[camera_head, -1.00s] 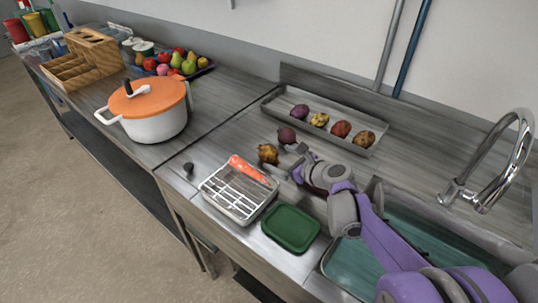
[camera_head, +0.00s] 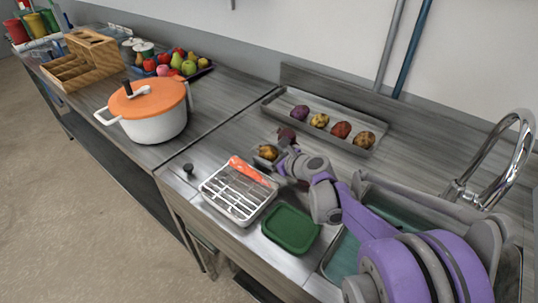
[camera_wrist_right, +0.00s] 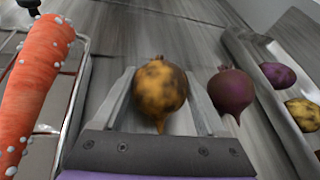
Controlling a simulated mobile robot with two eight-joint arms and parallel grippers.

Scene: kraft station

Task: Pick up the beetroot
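Two beetroot-shaped roots with tapered tails lie on the steel counter. One is mottled yellow-brown (camera_head: 267,152), and the other is dark purple (camera_head: 287,134). My right gripper (camera_head: 271,155) is low at the yellow-brown root. In the right wrist view, the yellow-brown root (camera_wrist_right: 160,88) sits between the open fingers (camera_wrist_right: 160,98); I cannot tell whether either finger touches it. The purple root (camera_wrist_right: 231,90) lies outside the right-hand finger there. In the head view, my gripper and wrist partly hide both roots. My left gripper is not in view.
A wire-racked tray (camera_head: 238,207) with an orange carrot (camera_head: 249,170) lies left of the gripper. A green tray (camera_head: 291,229) is in front. A metal tray (camera_head: 290,115) with several roots stands behind. A white pot (camera_head: 157,125) stands left; the sink is right.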

